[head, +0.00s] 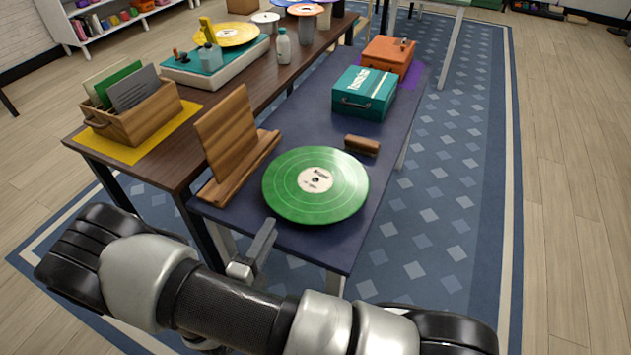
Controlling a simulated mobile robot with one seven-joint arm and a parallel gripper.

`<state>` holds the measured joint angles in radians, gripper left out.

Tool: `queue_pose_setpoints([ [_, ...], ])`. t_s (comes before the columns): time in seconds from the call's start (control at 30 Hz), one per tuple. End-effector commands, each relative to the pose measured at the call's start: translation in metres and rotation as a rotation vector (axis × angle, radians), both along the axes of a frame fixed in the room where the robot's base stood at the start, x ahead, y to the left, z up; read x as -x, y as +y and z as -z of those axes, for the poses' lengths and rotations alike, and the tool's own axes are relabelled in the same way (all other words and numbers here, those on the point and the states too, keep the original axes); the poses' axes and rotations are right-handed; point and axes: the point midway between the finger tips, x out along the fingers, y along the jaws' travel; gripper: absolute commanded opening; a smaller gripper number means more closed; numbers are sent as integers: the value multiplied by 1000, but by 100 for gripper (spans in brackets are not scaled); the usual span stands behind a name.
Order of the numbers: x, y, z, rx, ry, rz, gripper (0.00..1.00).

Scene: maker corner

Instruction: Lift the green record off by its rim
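The green record (290,192) has a white centre label and lies flat near the front end of the dark blue table (245,222). Its whole rim is in view; I cannot tell what, if anything, is under it. My gripper (264,244) is at the table's front edge, to the lower left of the record and apart from it. One grey finger shows clearly. My arm hides much of the rest, so its opening cannot be judged.
A wooden stand (228,135) rises left of the record. A small wooden block (362,145) lies just behind it. Farther back are a teal case (362,92) and an orange case (388,52). The brown table (190,165) at left holds a record crate (150,120) and a turntable (215,68).

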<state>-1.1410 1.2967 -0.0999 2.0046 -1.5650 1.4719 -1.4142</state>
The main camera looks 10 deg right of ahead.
Motion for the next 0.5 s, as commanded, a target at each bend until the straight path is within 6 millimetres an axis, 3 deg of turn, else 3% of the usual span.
queue_pose_setpoints([
  [0.5,-46,-27,3,-1,0,1,27],
])
